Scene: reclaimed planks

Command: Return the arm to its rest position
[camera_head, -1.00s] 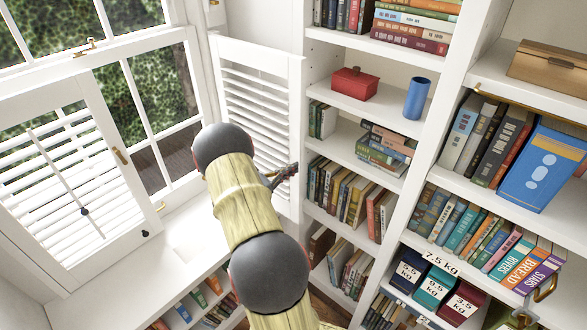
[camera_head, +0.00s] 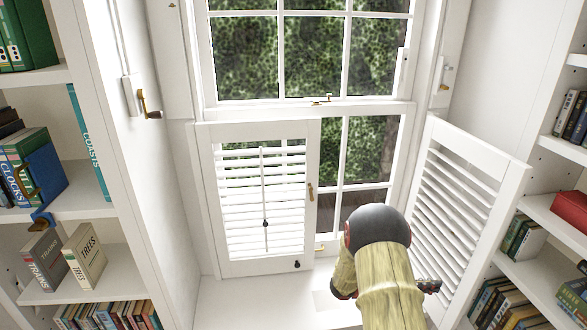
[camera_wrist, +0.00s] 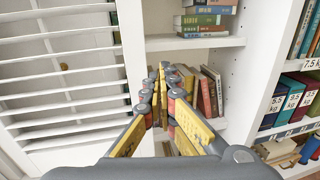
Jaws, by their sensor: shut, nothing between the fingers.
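My arm (camera_head: 385,265) rises from the bottom of the head view, right of centre, in front of the window seat. My gripper (camera_head: 428,286) shows only as a small dark shape at the arm's right side, near the right shutter. In the wrist view, my gripper (camera_wrist: 162,70) has its yellow and grey fingers together, with nothing between them. It points toward a bookcase, and no contact is visible.
A louvred shutter (camera_head: 262,200) covers part of the window; another shutter (camera_head: 455,215) stands swung out close to my arm. Bookcases flank the window. In the wrist view, books (camera_wrist: 208,92) stand beyond my fingers, and weighted boxes (camera_wrist: 297,95) sit at right.

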